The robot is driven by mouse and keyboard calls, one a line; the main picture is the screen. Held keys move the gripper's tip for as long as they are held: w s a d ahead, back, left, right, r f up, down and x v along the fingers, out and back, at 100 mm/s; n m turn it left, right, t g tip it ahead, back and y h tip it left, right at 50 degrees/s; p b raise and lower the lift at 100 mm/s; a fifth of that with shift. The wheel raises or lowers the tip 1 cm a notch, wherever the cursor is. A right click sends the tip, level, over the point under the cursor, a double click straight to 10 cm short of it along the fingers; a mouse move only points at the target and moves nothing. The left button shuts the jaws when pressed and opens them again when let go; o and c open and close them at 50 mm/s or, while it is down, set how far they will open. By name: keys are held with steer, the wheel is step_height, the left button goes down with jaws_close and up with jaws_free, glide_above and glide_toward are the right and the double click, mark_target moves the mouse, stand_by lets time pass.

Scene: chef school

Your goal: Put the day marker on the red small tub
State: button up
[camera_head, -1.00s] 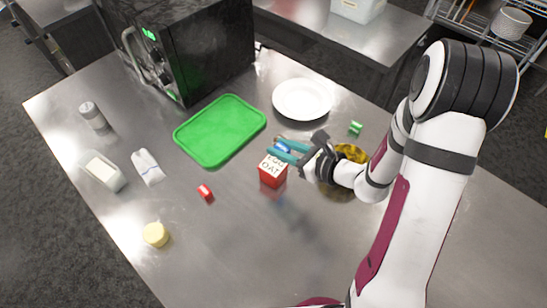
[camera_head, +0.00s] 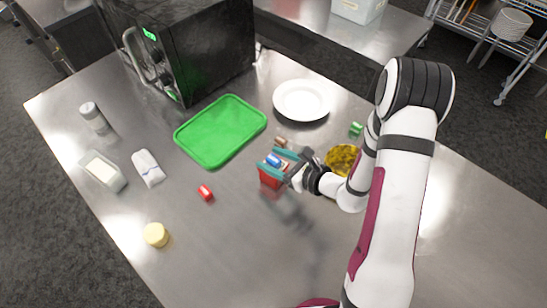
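The red small tub (camera_head: 268,181) stands on the steel table right of centre, its top mostly covered by my gripper. My gripper (camera_head: 271,162), with teal fingers, is over the tub from the right. A small blue marker (camera_head: 273,159) sits between the fingers, at or just above the tub's lid; whether it touches the lid is hidden. The fingers appear closed on it. Other small markers lie on the table: a red one (camera_head: 205,193), a green one (camera_head: 356,128) and a brown one (camera_head: 280,142) just behind the gripper.
A green tray (camera_head: 220,131) lies left of the tub, with a white plate (camera_head: 302,101) behind. A yellow-filled bowl (camera_head: 341,159) stands close to my wrist. A black oven (camera_head: 185,45) is at the back. The table's front middle is clear.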

steer(key=shift+s+d+r, duration=0.2)
steer(key=shift+r, duration=0.05)
steer(key=v, duration=1.1)
steer(key=s+a+r+n+g, duration=0.8)
steer(key=s+a+n+g, duration=0.15)
steer(key=s+n, duration=0.3)
steer(key=s+d+r+n+h, duration=0.2)
steer(key=s+d+n+h, duration=0.4)
steer(key=n, duration=0.3)
steer(key=shift+s+r+h, duration=0.15)
steer(key=shift+s+h, duration=0.4)
steer(key=shift+h, duration=0.25)
